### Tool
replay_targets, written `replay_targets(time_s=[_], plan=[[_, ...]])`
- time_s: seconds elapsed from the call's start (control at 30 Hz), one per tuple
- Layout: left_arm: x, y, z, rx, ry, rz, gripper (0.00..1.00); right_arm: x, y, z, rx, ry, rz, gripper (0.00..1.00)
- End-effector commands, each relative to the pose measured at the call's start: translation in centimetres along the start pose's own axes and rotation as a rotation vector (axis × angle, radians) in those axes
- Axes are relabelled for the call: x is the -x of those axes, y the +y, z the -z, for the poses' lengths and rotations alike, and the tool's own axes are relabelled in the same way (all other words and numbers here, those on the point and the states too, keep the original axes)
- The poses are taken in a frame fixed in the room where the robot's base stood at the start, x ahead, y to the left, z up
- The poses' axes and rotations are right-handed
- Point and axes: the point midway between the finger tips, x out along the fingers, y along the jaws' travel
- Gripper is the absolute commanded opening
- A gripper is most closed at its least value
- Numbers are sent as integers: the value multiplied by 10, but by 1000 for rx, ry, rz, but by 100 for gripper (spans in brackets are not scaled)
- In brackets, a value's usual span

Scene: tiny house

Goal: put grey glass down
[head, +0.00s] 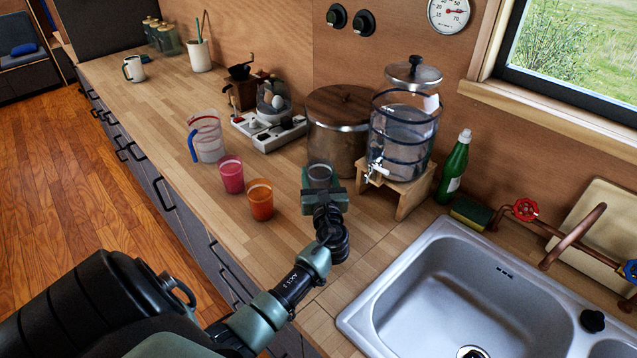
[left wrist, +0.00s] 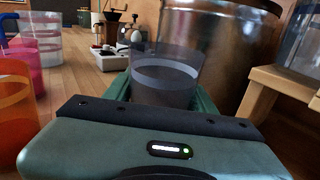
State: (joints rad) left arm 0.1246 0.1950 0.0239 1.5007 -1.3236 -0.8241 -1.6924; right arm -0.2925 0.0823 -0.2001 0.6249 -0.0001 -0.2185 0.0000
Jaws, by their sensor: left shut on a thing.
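The grey glass (head: 319,174) is a see-through tumbler with a lighter band, seen in the head view just in front of the large steel pot. It also shows in the left wrist view (left wrist: 165,78), upright between the green fingers. My left gripper (head: 320,183) is shut on the grey glass, low over the wooden counter (head: 285,243). The gripper body hides the glass's base in the left wrist view, so I cannot tell whether it touches the counter. My right gripper is not in view.
An orange glass (head: 260,202), a pink glass (head: 231,175) and a clear pitcher (head: 207,140) stand left of the gripper. The steel pot (head: 337,130) is behind, the water dispenser's wooden stand (head: 404,185) to the right. The sink (head: 440,290) is at lower right.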

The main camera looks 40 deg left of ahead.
Motion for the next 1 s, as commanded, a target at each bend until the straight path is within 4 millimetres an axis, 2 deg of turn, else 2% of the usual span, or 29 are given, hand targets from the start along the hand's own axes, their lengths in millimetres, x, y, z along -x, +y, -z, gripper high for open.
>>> replay_targets(time_s=[0.03,0.13,0.57,0.6,0.67,1.0], plan=[[0,-1,11,-3,2,0,3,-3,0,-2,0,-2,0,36],[0,-1,22,-1,1,0,3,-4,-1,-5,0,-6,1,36],[0,-1,28,1,-1,0,3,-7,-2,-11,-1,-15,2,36],[0,-1,28,1,0,0,61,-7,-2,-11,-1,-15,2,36],[0,-1,28,1,0,0,77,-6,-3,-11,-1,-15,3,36],[0,-1,26,1,0,0,77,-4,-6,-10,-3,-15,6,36]])
